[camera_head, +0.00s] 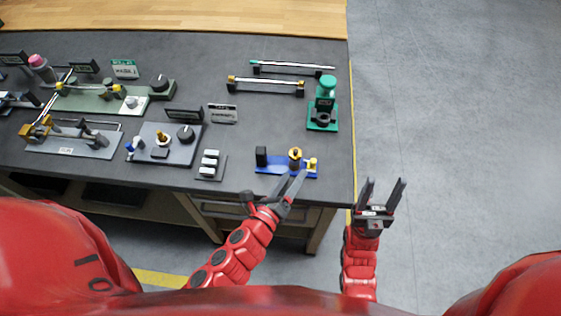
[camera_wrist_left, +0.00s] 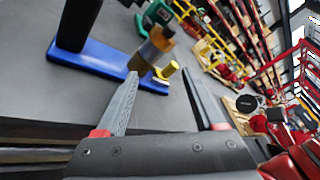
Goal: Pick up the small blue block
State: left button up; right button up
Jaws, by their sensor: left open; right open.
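A blue base (camera_head: 272,168) lies near the front right edge of the table. It carries a black upright block (camera_head: 261,156), a brass and dark cylinder (camera_head: 295,158) and a yellow knob (camera_head: 311,163). No separate small blue block stands out. My left gripper (camera_head: 290,180) is open and empty at the front edge of this base. In the left wrist view the blue base (camera_wrist_left: 95,58) lies beyond the open fingers (camera_wrist_left: 160,77), with the cylinder (camera_wrist_left: 152,52) and yellow knob (camera_wrist_left: 168,70) between the fingertips in the picture. My right gripper (camera_head: 384,186) is open and empty, right of the table.
A green stand (camera_head: 322,118) stands behind to the right, near two rods (camera_head: 267,86) on supports. A small panel with grey switches (camera_head: 210,165) and a knob panel (camera_head: 165,145) lie to the left. The dark tabletop (camera_head: 235,140) is clear between them.

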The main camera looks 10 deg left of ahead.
aim_at(261, 163)
pick_arm(q)
jog(key=a+m+y, duration=0.1)
jog(key=a+y, duration=0.1)
jog(key=s+a+m+y, duration=0.1)
jog(key=a+y, duration=0.1)
jog(key=a, duration=0.1)
jog(key=a+m+y, duration=0.2)
jog(key=a, duration=0.1)
jog(key=shift+s, duration=0.4)
jog(key=shift+a+y, duration=0.3)
jog(key=shift+a, duration=0.1)
jog(key=x, duration=0.6)
jog(key=shift+w+f, duration=0.1)
jog(key=shift+w, duration=0.25)
jog(key=x, duration=0.5)
jog(key=shift+w+a, duration=0.1)
jog(key=shift+w, duration=0.05)
grip_shut()
